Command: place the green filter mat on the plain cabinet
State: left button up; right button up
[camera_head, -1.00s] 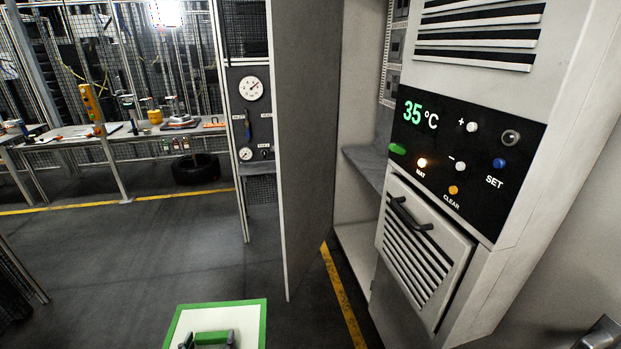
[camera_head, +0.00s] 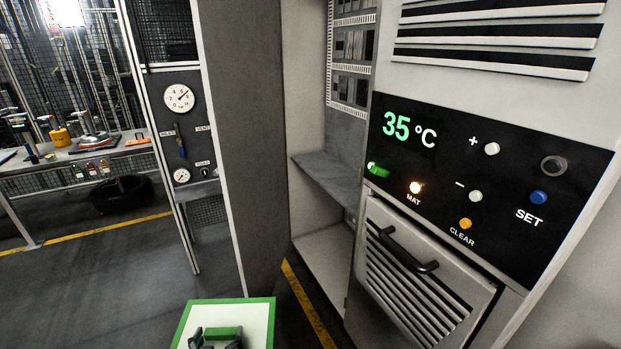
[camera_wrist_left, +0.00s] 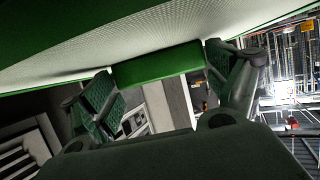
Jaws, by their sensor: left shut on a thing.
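The green filter mat (camera_head: 253,318) has a white face and a green border. It shows at the bottom of the head view, in front of the cabinets and clear of them. My left gripper (camera_head: 217,333) is shut on the mat's green grip bar. In the left wrist view the green bar (camera_wrist_left: 157,66) sits between the two fingers, and the mat's white underside (camera_wrist_left: 130,42) fills the top. The cabinet (camera_head: 480,185) on the right has a dark panel reading 35 °C, several buttons and a lit MAT light. I cannot tell whether it is the plain cabinet. My right gripper is out of view.
A louvred flap with a black handle (camera_head: 408,252) is below the panel. Left of it is an open cabinet bay with a grey shelf (camera_head: 328,176) and an open grey door (camera_head: 240,150). A gauge panel (camera_head: 180,98) and a workbench (camera_head: 95,152) stand further left.

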aim_at(351, 196)
jog(key=i+j+z, duration=0.45)
jog(key=j+z, duration=0.15)
jog(key=z, duration=0.15)
jog(key=i+j+z, duration=0.15)
jog(key=j+z, duration=0.6)
jog(key=i+j+z, duration=0.2)
jog(key=j, duration=0.35)
jog(key=j+z, duration=0.25)
jog(key=j, duration=0.3)
jog(key=k, duration=0.05)
